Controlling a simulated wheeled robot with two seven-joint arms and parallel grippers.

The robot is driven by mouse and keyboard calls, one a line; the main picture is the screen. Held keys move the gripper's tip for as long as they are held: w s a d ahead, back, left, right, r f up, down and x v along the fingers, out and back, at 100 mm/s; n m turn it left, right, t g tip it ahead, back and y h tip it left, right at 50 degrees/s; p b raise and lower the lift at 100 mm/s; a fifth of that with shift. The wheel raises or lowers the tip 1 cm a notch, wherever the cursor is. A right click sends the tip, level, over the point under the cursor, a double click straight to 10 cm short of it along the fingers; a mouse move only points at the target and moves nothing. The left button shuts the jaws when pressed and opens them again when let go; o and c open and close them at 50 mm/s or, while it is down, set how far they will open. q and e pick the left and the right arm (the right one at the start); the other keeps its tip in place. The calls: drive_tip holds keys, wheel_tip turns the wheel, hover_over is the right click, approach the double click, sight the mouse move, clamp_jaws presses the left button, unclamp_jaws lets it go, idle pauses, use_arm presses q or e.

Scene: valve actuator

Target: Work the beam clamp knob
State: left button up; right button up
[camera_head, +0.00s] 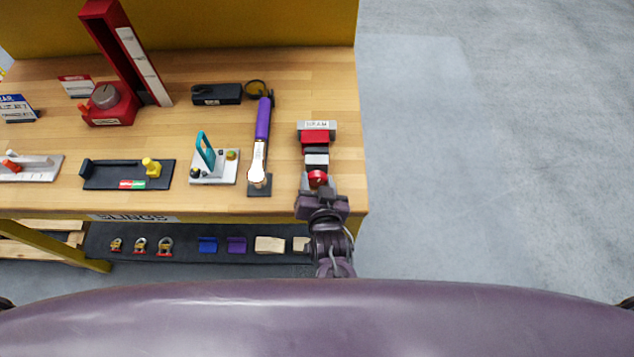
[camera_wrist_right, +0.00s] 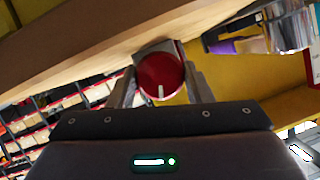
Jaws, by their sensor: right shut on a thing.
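The beam clamp (camera_head: 317,136) stands near the right end of the wooden bench, with a label on top, a red block and a dark body. Its round red knob (camera_head: 317,178) faces the front edge. My right gripper (camera_head: 318,189) reaches in from the front and is shut on the knob. In the right wrist view the red knob (camera_wrist_right: 160,76) sits between the two fingers of my right gripper (camera_wrist_right: 161,88). A white mark on the knob's face points down in that view. My left gripper is not in view.
A purple-handled tool (camera_head: 262,130) lies left of the clamp on the bench (camera_head: 220,120). Further left are a teal-handled device (camera_head: 208,155), a dark tray with a yellow knob (camera_head: 127,173) and a red stand (camera_head: 110,103). A lower shelf (camera_head: 190,242) holds small parts. The floor to the right is clear.

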drive_tip(key=shift+m+y, duration=0.5)
drive_tip(key=shift+m, duration=0.2)
drive_tip(key=o, duration=1)
